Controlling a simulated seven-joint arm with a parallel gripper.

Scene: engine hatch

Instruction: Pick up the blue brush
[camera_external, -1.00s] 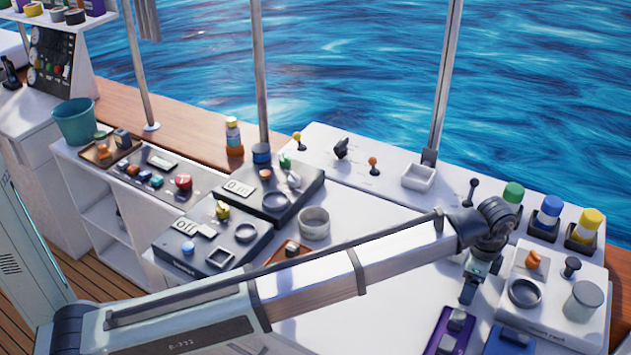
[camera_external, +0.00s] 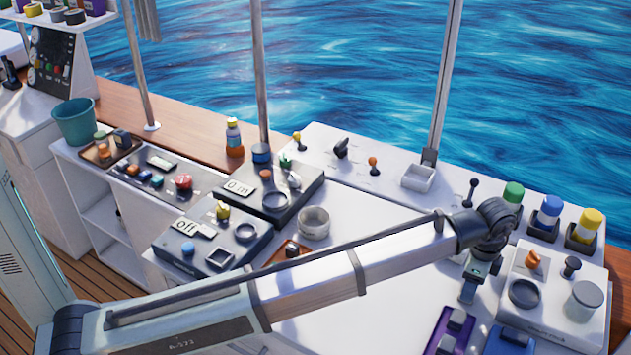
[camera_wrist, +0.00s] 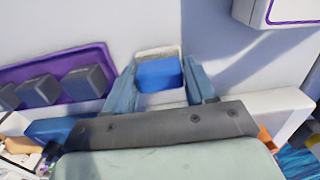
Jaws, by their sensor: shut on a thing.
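In the wrist view, a blue block with a pale rim (camera_wrist: 158,74), which looks like the blue brush, sits between the two fingers of my gripper (camera_wrist: 163,86). The fingers are shut on its sides. In the external view, my gripper (camera_external: 468,288) points down over the white counter, left of the white panel with a dark ring. The brush cannot be made out there. Whether it touches the surface beneath is unclear.
A purple tray (camera_wrist: 52,78) with several grey blocks lies left of the gripper; it also shows in the external view (camera_external: 436,343). A blue tray (camera_external: 508,340) is beside it. The white panel (camera_external: 519,265) with a ring and knobs stands close on the right.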

